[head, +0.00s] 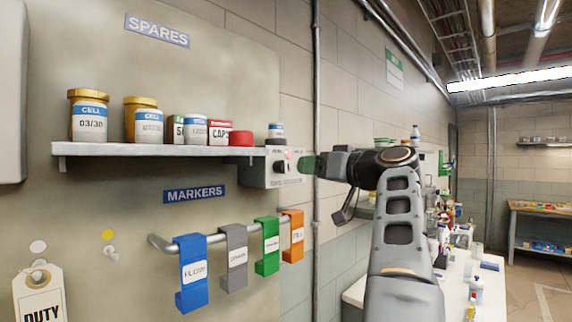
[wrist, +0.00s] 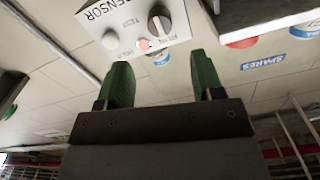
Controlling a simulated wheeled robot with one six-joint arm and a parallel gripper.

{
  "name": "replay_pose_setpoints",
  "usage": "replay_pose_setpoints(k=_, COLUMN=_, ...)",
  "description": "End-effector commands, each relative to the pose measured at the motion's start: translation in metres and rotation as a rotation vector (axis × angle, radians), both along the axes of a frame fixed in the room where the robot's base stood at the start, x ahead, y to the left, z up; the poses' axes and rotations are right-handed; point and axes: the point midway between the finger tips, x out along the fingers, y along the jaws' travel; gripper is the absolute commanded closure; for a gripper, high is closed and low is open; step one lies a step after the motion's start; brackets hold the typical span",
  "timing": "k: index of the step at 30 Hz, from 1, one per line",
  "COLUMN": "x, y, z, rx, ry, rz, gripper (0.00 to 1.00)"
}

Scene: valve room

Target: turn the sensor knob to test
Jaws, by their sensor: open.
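The sensor box (head: 284,180) is a light grey box on the wall at the right end of the spares shelf. In the wrist view its white face shows upside down, with the word SENSOR. The dark round sensor knob (wrist: 160,24) has a pale pointer mark; I cannot read its exact setting. A small TEST label is beside it. My gripper (wrist: 163,76) has green fingers, spread apart and empty. The knob lies beyond the fingertips, roughly between them and not touched. In the head view my gripper (head: 308,164) is just right of the box, hiding part of its face.
A red lamp (wrist: 144,44) and a pale round part (wrist: 111,40) are on the box face. The shelf (head: 160,150) with jars and boxes is close by on the left. A rail with coloured tags, including a blue one (head: 191,270), hangs below. A vertical pipe (head: 316,240) runs behind.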

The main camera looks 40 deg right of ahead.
Motion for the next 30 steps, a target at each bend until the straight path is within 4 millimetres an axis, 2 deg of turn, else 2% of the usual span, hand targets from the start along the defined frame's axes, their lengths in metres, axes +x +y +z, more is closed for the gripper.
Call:
replay_pose_setpoints(k=6, x=0.043, y=0.009, z=0.003, rx=0.002, ry=0.002, rz=0.005, gripper=0.39)
replay_pose_setpoints(k=15, x=0.080, y=0.015, z=0.001, rx=0.001, ry=0.003, rz=0.002, gripper=0.39)
replay_pose_setpoints(k=21, x=0.089, y=0.017, z=0.000, rx=0.001, ry=0.001, rz=-0.001, gripper=0.39)
replay_pose_setpoints(k=30, x=0.090, y=0.017, z=0.000, rx=0.001, ry=0.001, rz=-0.001, gripper=0.39)
